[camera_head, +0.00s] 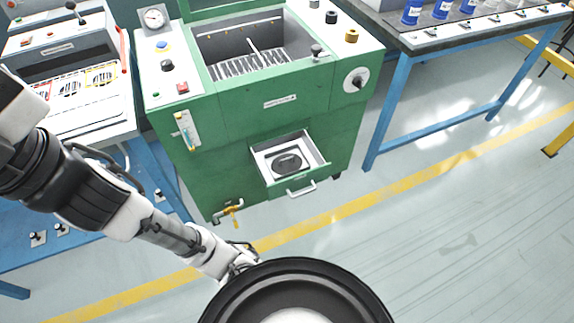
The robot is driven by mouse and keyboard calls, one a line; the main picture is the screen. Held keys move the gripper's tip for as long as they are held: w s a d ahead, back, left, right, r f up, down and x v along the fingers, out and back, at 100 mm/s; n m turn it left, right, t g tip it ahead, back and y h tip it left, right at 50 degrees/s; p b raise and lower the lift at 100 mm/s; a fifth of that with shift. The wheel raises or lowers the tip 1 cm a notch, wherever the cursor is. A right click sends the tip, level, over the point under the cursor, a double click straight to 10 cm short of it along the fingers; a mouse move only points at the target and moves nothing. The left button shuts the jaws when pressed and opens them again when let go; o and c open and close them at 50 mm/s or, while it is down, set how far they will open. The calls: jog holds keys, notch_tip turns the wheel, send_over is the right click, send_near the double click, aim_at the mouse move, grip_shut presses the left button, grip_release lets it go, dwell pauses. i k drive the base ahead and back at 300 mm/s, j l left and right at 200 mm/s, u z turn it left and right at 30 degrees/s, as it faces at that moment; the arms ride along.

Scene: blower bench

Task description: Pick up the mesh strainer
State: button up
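A dark round piece (287,163) lies in the open drawer (312,181) low on the front of a green machine. It looks like the mesh strainer, but it is too small to make out any mesh. My arm reaches from the left edge down to the lower middle, in front of the machine and below the drawer. The arm's wrist ends at the edge of a large black round part at the bottom. My gripper's fingers do not show. Nothing visible of my arm touches the drawer or the dark piece.
The green machine (280,110) has an open basin on top and a yellow-handled tap (235,215) at its lower left. Blue-legged benches stand left and right (385,115). The floor in front and to the right is clear, with a yellow line (420,178).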

aim_at(287, 161)
jog(key=i+z, duration=0.2)
jog(key=z, duration=0.15)
jog(key=i+j+z, duration=0.1)
jog(key=z, duration=0.2)
jog(key=i, duration=0.65)
jog(key=z, duration=0.05)
